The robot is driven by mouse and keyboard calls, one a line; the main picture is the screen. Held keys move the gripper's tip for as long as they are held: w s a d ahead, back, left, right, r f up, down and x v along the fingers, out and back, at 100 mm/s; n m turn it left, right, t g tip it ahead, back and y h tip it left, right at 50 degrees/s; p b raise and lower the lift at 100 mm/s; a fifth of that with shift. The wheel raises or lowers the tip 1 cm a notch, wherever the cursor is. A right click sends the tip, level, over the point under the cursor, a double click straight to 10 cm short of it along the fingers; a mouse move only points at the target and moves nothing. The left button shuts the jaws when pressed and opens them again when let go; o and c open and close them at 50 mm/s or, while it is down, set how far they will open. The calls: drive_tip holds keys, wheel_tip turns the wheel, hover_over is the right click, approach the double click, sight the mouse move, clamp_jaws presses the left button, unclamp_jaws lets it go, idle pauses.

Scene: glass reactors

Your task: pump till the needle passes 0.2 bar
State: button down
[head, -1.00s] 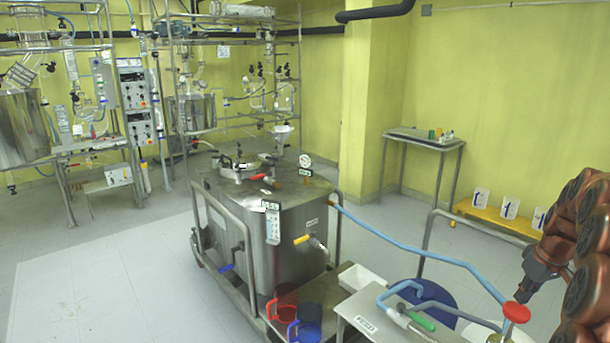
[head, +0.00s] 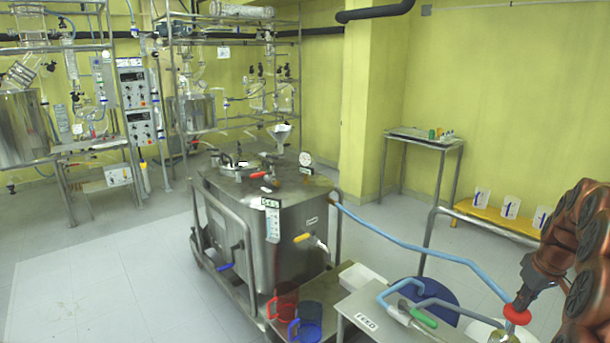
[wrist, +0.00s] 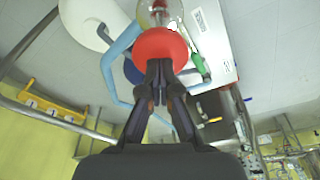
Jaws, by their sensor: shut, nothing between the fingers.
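The red pump knob (head: 517,315) stands at the lower right, joined to a blue hose. My gripper (head: 525,291) is right above it, fingers pointing down. In the wrist view the shut, empty fingertips (wrist: 160,72) meet the red knob (wrist: 160,48) at its top; they touch or nearly touch it and are not around it. The round white gauge (head: 305,159) sits on top of the steel vessel (head: 290,235). Its needle is too small to read from here.
A blue hose (head: 425,258) runs from the vessel to the pump. A feed table (head: 375,322) with a green-handled valve (head: 424,318) stands left of the pump, and a blue drum (head: 440,297) behind. A yellow bench (head: 495,218) lies further back.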

drive_tip(key=shift+s+b+x, duration=0.25)
drive_tip(key=shift+b+x, duration=0.25)
drive_tip(key=shift+x, duration=0.6)
drive_tip(key=shift+w+v, duration=0.2)
drive_tip(key=shift+v, duration=0.8)
drive_tip(key=shift+w+v, duration=0.2)
drive_tip(key=shift+v, duration=0.85)
drive_tip(key=shift+w+v, duration=0.25)
drive_tip(key=shift+v, duration=0.75)
drive_tip(key=shift+r, duration=0.25)
drive_tip(key=v, duration=0.3)
drive_tip(key=w+p+v, duration=0.1)
drive_tip(key=v, duration=0.1)
drive_tip(key=shift+a+r, duration=0.1)
drive_tip(key=shift+r, duration=0.4)
